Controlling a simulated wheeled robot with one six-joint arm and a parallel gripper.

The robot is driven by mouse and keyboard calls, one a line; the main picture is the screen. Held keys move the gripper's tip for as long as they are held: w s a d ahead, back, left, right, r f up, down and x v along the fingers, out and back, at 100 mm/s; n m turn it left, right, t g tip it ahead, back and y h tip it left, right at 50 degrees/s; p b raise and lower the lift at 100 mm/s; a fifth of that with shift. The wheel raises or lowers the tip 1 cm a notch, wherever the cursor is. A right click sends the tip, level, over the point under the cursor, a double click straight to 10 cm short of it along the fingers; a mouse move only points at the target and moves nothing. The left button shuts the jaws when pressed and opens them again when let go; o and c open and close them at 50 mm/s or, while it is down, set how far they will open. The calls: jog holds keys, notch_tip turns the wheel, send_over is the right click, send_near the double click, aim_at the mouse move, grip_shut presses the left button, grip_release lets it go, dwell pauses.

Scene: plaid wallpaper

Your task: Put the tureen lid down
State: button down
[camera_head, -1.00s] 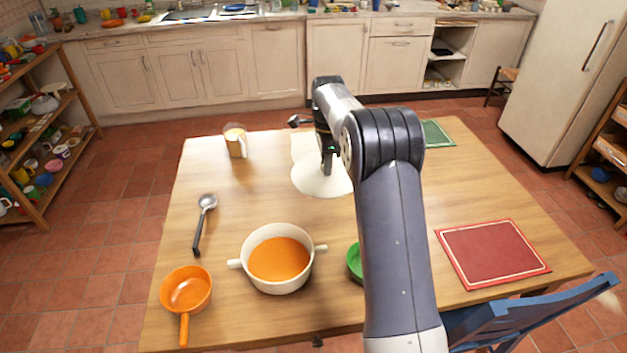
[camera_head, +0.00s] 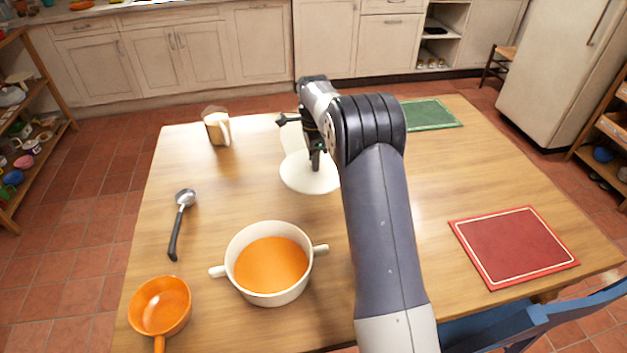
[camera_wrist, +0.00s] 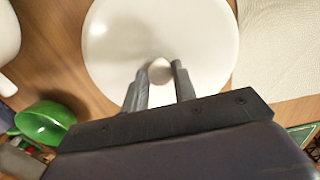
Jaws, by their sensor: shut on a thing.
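The tureen lid (camera_head: 304,178) is a round white disc near the middle of the table. In the wrist view the lid (camera_wrist: 120,40) fills the upper middle, with its round knob (camera_wrist: 160,71) between my fingers. My gripper (camera_head: 316,165) is shut on this knob, pointing down from above; it also shows in the wrist view (camera_wrist: 158,76). I cannot tell whether the lid touches the table. The white tureen (camera_head: 232,246) stands uncovered nearer the front, with orange soup in it and two side handles.
A red mat (camera_head: 512,245) and a green mat (camera_head: 430,114) lie on the right. A cream cloth (camera_wrist: 278,45) lies beside the lid. A green bowl (camera_wrist: 45,122) shows in the wrist view.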

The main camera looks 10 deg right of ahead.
aim_at(314, 175)
jog(key=shift+f, duration=3.2)
jog(key=c, duration=1.1)
grip_release()
jog(key=shift+f, duration=0.1)
jog(key=shift+c, duration=0.2)
notch_tip(314, 175, up, 12)
jog(key=shift+r, duration=0.15)
jog(key=shift+f, duration=4.55)
